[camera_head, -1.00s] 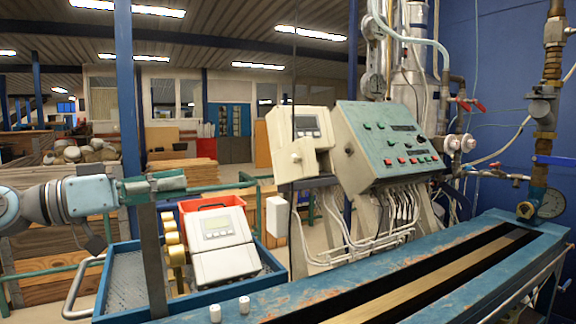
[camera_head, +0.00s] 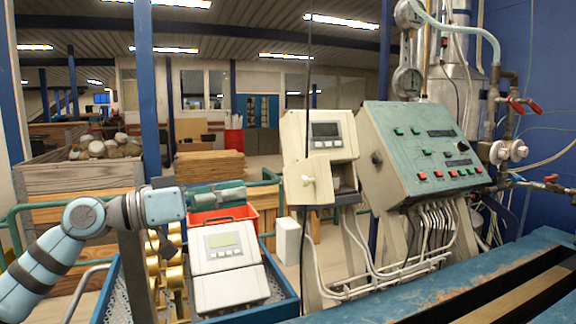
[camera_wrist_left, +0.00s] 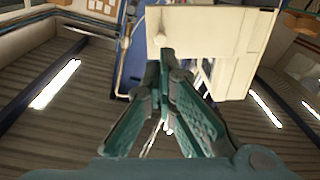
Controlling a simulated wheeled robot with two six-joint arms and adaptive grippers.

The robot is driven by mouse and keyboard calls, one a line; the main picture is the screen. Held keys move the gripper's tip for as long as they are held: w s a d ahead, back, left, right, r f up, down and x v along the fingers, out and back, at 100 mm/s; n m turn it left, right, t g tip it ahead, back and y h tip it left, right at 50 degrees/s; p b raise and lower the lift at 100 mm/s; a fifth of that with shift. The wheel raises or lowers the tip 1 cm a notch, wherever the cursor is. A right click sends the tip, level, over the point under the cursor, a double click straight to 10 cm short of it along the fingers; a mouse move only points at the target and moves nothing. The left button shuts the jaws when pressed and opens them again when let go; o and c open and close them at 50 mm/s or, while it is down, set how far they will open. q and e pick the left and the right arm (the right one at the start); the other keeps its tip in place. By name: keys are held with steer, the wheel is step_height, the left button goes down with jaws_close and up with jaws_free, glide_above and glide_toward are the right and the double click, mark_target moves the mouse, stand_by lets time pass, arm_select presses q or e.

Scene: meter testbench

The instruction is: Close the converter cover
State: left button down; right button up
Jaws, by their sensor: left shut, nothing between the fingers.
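The converter (camera_head: 326,126) is a cream box with a grey display, mounted left of the green control panel. Its cream cover (camera_head: 307,181), with a small knob, hangs open at the lower front, and the recess beside it shows. My left gripper (camera_head: 240,194) has teal fingers and is left of the cover, apart from it in the head view. In the left wrist view the fingers (camera_wrist_left: 163,66) are shut and empty, with a cream box (camera_wrist_left: 225,45) beyond their tips. I cannot tell how far off it is. My right gripper is not in view.
A blue cart holds a cream meter (camera_head: 224,250) and a red bin (camera_head: 235,213), below my left gripper. The green control panel (camera_head: 425,150) stands right of the converter. A blue bench (camera_head: 440,290) fills the lower right. A thin dark pole runs beside the converter.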

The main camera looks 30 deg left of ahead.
mark_target(302, 182)
arm_select(q)
steer(key=p+x, duration=0.6)
steer(key=x, duration=0.5)
steer(key=shift+a, duration=0.1)
steer(key=shift+w+f, duration=0.1)
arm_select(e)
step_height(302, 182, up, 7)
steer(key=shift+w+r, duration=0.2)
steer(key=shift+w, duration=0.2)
arm_select(q)
steer(key=shift+a, duration=0.1)
